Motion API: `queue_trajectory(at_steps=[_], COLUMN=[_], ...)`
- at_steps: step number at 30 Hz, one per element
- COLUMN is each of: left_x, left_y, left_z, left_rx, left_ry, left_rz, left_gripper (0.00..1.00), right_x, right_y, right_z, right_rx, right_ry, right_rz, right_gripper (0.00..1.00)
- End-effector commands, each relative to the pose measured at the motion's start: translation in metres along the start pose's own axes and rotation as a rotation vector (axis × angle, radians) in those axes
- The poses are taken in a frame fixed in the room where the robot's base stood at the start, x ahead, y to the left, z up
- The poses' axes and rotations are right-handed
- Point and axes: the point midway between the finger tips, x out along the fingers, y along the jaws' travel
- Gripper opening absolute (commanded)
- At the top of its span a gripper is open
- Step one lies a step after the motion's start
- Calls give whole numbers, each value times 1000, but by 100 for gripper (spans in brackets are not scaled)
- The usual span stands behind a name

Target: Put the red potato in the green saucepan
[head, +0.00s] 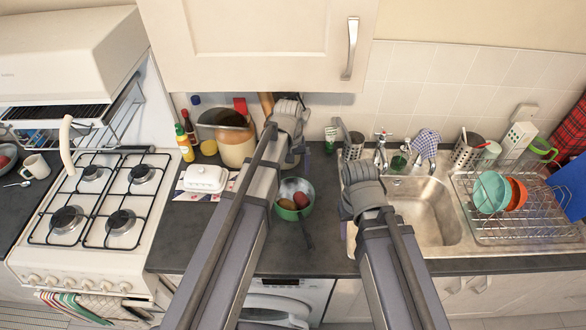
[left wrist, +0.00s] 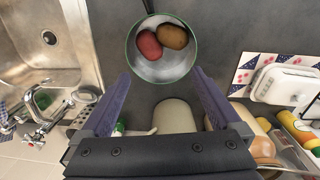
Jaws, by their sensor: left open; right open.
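The green saucepan (head: 280,211) stands on the dark counter, left of the sink; its green rim and grey inside also show in the left wrist view (left wrist: 160,72). The red potato (left wrist: 149,45) lies inside it, beside a brown potato (left wrist: 172,37). The red potato also shows inside the pan in the head view (head: 301,200). My left gripper (left wrist: 163,88) is open and empty, with its fingers apart and pointing toward the pan; its fingertips are hard to make out in the head view. My right gripper (head: 352,165) is over the sink's left edge, holding nothing that I can see.
A white butter dish (head: 205,179) and a brown-and-cream crock (head: 236,148) stand left of and behind the pan. The sink (head: 425,215) and a dish rack (head: 520,215) with bowls are at the right. The stove (head: 100,205) is at the left. A cupboard (head: 250,45) hangs above.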

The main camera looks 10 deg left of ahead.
Motion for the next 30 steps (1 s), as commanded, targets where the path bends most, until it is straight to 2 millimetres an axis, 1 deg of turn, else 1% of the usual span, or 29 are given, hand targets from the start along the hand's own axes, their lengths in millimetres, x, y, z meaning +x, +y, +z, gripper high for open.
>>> queue_trajectory(at_steps=[1, 3, 8, 10, 11, 14, 15, 17, 18, 21, 24, 25, 27, 30], left_x=[-11, -15, -16, -16, -15, -15, -14, -14, -14, -15, -15, -15, -15, -16], left_y=[0, 0, 0, 2, 3, 13, 17, 22, 24, 27, 27, 27, 27, 27], left_z=[0, 0, 0, 5, 11, 48, 69, 101, 121, 161, 185, 189, 194, 195], left_rx=[0, 0, 0, 12, 27, 125, 184, 282, 345, 482, 573, 591, 618, 626], left_ry=[0, 0, 0, -1, -2, -9, -13, -18, -22, -32, -38, -39, -42, -43], left_rz=[0, 0, 0, -3, -6, -29, -43, -66, -83, -117, -139, -144, -152, -154], left_gripper=[98, 98, 98, 98, 98, 98, 98, 98, 98, 98, 98, 98, 98, 98], right_x=[-11, -15, -16, -16, -15, -15, -15, -15, -15, -15, -15, -16, -16, -16], right_y=[1, 1, 2, 2, 2, 2, 2, 2, 2, 2, 2, 2, 2, 2], right_z=[1, 1, 1, 1, 1, 1, 1, 1, 1, 1, 1, 1, 1, 1], right_rx=[-1, -1, -2, -2, -2, -2, -2, -2, -2, -2, -2, -2, -2, -2], right_ry=[0, -1, -1, -1, -1, -1, -1, -1, -1, -1, -1, -1, -1, -1], right_rz=[0, 0, 0, 0, 0, 0, 0, 0, 0, 0, 0, 0, 0, 0], right_gripper=[50, 50, 50, 50, 50, 50, 50, 50, 50, 50, 50, 50, 50, 50])
